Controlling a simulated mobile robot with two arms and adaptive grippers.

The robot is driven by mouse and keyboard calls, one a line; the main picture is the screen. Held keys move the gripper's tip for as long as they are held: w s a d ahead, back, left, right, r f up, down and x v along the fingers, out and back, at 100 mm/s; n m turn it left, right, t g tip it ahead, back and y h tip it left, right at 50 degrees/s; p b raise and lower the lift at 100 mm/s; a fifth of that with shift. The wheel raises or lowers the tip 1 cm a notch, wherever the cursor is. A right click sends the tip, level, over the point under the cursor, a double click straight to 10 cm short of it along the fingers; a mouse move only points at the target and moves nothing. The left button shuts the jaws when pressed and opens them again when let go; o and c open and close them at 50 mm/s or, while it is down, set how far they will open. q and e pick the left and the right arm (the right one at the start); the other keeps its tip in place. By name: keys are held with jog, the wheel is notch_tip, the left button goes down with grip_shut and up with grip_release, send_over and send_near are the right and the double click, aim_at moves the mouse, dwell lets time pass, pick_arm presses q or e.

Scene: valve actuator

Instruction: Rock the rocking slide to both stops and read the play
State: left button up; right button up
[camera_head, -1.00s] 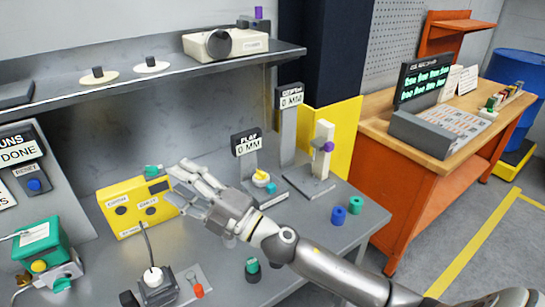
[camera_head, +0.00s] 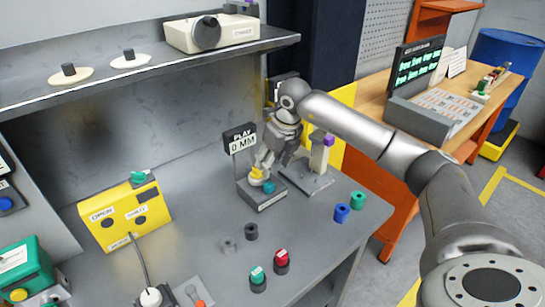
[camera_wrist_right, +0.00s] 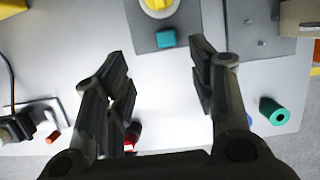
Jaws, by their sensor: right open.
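The play fixture stands on the bench in the head view, with a dark grey base (camera_head: 264,202) and a sign (camera_head: 240,143) reading "PLAY 0 MM". On the base are a yellow knob (camera_head: 257,174) and a teal block (camera_head: 268,187). I cannot tell which part is the rocking slide. My right gripper (camera_head: 267,161) points down over the fixture and partly covers it. In the right wrist view my gripper (camera_wrist_right: 162,74) is open and empty. The teal block (camera_wrist_right: 166,38) and yellow knob (camera_wrist_right: 158,4) lie beyond its fingertips, apart from them. My left gripper is not in view.
A post with a purple knob (camera_head: 328,140) stands close to the fixture's right. A yellow box (camera_head: 125,214) stands to the left. Several small knobs are in front.

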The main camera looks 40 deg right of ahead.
aim_at(269, 184)
jog(key=p+x, duration=0.1)
jog(key=x, duration=0.2)
jog(key=p+x, duration=0.1)
jog(key=x, duration=0.3)
jog(key=d+p+x, duration=0.1)
jog(key=x, duration=0.2)
jog(key=shift+s+f, duration=0.1)
jog(key=shift+f, duration=0.2)
jog(key=c, duration=1)
